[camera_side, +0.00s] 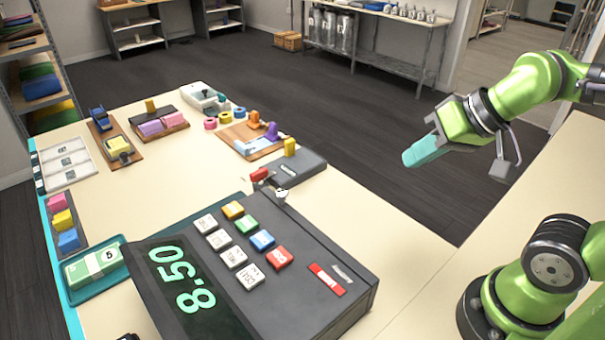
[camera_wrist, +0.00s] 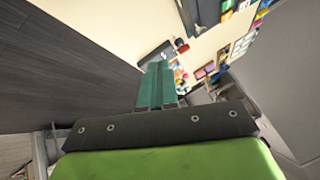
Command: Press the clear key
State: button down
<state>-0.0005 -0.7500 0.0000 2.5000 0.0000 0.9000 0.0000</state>
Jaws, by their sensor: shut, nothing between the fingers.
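A dark grey cash register (camera_side: 335,262) stands at the front of the table. Its slanted top has a column of white keys (camera_side: 219,239) beside a column of coloured keys: yellow, green, blue and red (camera_side: 279,258). The key lettering is too small to read surely, so I cannot tell which is the clear key. The green display (camera_side: 182,277) shows 8.50. My gripper (camera_side: 410,158) is shut and empty, raised to the upper right of the register, well apart from the keys. Its teal fingers also show closed together in the wrist view (camera_wrist: 157,68).
A teal tray (camera_side: 112,280) with a banknote stack lies left of the register. A dark device (camera_side: 300,172) with a yellow block stands behind it, near small coloured items. Cream table surface (camera_side: 145,215) lies bare in the middle. Metal shelving (camera_side: 380,48) stands far behind.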

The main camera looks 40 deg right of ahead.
jog(key=n+y, duration=0.2)
jog(key=y, duration=0.1)
send_over(237, 209)
notch_tip(237, 209, down, 3)
jog(key=shift+f, duration=0.2)
jog(key=shift+d+f, duration=0.1)
jog(key=shift+f, duration=4.2)
jog(key=shift+f, duration=0.1)
jog(key=shift+f, duration=0.3)
